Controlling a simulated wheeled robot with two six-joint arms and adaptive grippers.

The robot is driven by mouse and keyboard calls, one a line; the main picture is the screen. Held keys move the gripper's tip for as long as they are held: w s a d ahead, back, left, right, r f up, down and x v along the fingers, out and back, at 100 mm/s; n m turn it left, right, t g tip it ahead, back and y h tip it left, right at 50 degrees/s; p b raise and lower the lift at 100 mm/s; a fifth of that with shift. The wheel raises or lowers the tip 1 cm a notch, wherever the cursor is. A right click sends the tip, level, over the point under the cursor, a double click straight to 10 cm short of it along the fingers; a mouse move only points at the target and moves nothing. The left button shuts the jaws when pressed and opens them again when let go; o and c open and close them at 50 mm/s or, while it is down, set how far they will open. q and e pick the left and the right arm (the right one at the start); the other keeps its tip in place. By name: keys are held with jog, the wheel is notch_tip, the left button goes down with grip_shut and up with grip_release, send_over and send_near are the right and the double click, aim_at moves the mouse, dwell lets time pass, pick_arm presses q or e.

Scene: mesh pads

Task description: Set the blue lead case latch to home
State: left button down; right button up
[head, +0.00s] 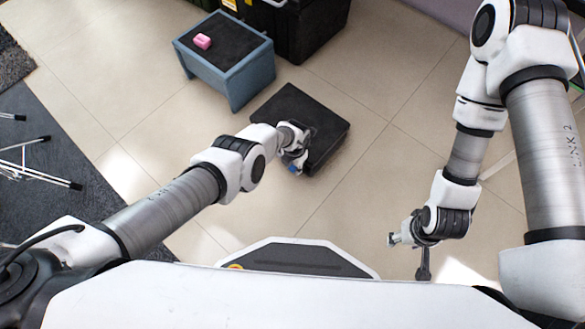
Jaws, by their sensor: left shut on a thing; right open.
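A small blue piece (295,169), which looks like the blue lead case latch, shows at the tips of my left gripper (296,161). My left gripper is shut on it, at the near edge of a flat black slab or case (325,124) low over the floor. The gripper hides part of the blue piece, and I cannot tell how it joins the black case or any markings on it. My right gripper (408,257) is open and empty, over the floor to the right, well apart from the case.
A black bin (306,32) stands at the back. Thin metal legs (40,172) stand on a dark mat (82,205) at left. The tiled floor right of the case is clear.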

pick_arm(q)
jog(key=shift+w+d+f+b, duration=0.1)
jog(key=shift+w+b, duration=0.1)
jog(key=shift+b, duration=0.45)
jog(key=shift+r+g+y, duration=0.25)
jog(key=shift+g+y, duration=0.05)
jog(key=shift+g, duration=0.1)
jog(key=c, duration=0.9)
grip_release()
